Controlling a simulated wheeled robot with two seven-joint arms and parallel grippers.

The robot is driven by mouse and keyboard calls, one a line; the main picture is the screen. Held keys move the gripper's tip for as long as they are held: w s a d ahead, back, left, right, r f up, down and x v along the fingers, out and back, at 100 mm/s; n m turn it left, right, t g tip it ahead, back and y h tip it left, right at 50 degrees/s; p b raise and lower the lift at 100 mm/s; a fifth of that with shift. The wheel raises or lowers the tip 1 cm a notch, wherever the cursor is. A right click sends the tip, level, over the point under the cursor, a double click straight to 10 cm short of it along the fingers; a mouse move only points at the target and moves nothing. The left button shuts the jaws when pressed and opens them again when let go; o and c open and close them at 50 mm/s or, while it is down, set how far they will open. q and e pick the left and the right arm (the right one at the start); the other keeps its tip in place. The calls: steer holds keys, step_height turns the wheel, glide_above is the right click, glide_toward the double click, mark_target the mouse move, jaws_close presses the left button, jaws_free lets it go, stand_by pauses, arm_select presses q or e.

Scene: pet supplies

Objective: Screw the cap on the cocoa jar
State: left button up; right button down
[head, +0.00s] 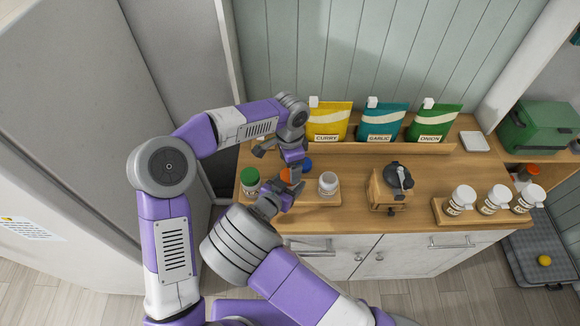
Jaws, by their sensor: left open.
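Several small jars stand on a wooden tray (313,199) at the left of the counter. One jar has a green cap (249,174). An orange cap (286,175) and a blue cap (306,165) show partly behind my grippers. A whitish jar (328,184) stands upright at the right with no coloured cap on top. I cannot read which jar is the cocoa. My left gripper (296,172) is open, pointing down close to the orange and blue caps. My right gripper (284,189) is low among the jars, in front of the orange cap; its jaws are too small to judge.
Curry (327,121), garlic (382,122) and onion (433,122) pouches stand on a back ledge. A wooden grinder (390,186) stands mid-counter. Several white jars (494,200) stand on a tray at right. A green box (542,127) is far right. Counter between ledge and grinder is clear.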

arm_select(q)
steer(key=shift+c, duration=0.4)
steer(key=n, duration=0.1)
steer(key=r+n, duration=0.1)
steer(key=n, duration=0.2)
steer(key=shift+r, duration=0.3)
steer(key=n, duration=0.2)
steer(key=r+n, duration=0.1)
steer(key=n, duration=0.2)
steer(key=shift+r+n, duration=0.4)
steer(key=shift+f, duration=0.1)
steer(key=shift+f, duration=3.95)
steer(key=shift+c, duration=0.5)
steer(key=c, duration=0.9)
steer(key=shift+m, duration=1.7)
steer(key=shift+c, duration=0.5)
